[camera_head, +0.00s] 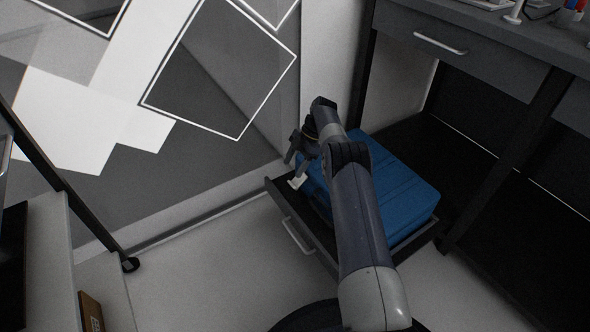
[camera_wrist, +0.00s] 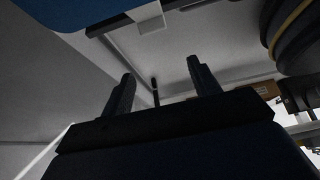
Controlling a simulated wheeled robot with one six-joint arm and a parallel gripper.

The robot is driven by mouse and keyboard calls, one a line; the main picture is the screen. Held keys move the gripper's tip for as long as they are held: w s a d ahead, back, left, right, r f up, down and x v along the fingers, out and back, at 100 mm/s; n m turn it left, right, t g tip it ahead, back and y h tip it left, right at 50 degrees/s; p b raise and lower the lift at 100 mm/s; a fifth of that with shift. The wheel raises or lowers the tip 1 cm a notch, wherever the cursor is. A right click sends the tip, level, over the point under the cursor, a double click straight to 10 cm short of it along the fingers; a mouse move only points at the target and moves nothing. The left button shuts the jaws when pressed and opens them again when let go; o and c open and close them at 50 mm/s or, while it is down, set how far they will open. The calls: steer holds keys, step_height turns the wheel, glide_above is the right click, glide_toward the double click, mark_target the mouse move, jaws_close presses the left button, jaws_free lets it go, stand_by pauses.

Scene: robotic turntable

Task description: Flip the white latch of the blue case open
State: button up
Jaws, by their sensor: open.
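The blue case (camera_head: 392,187) lies in the pulled-out dark drawer (camera_head: 320,238), partly hidden behind my arm. A white latch (camera_head: 297,182) shows at the case's left end, just below my gripper (camera_head: 298,152). In the wrist view, part of the blue case (camera_wrist: 95,8) fills the top left, with the white latch (camera_wrist: 149,20) at its edge. My gripper (camera_wrist: 162,80) is open there, its two fingers apart with nothing held between them. The latch appears beyond the fingertips, and no contact is visible.
The drawer's handle (camera_head: 298,236) faces the open floor. A dark desk (camera_head: 500,55) stands at the right, its leg close to the case. A patterned wall (camera_head: 225,110) is close behind my gripper. Light floor (camera_head: 200,270) is free at the lower left, beside a shelf unit (camera_head: 50,260).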

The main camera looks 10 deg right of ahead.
steer(key=shift+r+p, duration=0.3)
steer(key=shift+r, duration=1.15)
